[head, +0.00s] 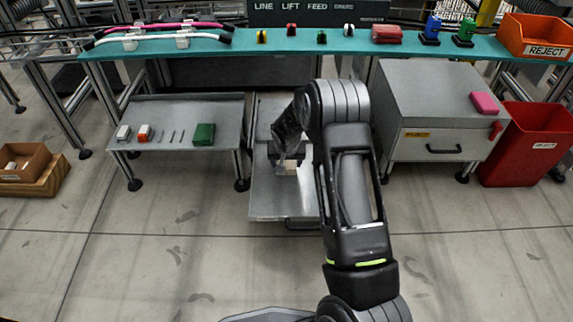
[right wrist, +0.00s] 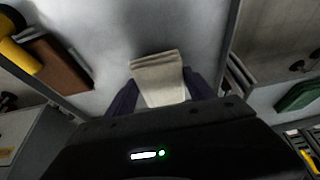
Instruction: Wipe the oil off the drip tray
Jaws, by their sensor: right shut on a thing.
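The drip tray (head: 268,203) is a flat grey metal sheet low in the middle of the head view, partly hidden by my right arm. Its pale surface also fills the middle of the right wrist view (right wrist: 100,60). My right gripper (head: 287,166) is over the tray's back part, shut on a folded cream cloth (right wrist: 158,76). The cloth sits between the two dark fingers and points at the tray. I cannot tell whether it touches the surface. No oil patch stands out on the visible tray; some may be hidden. My left gripper is out of view.
A low side table (head: 178,112) with small parts and a green box (head: 204,134) stands left of the tray. A grey cabinet (head: 430,110) with a pink block (head: 485,103) stands right, beside a red bin (head: 525,150). A teal shelf (head: 270,45) runs behind. The front floor is clear.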

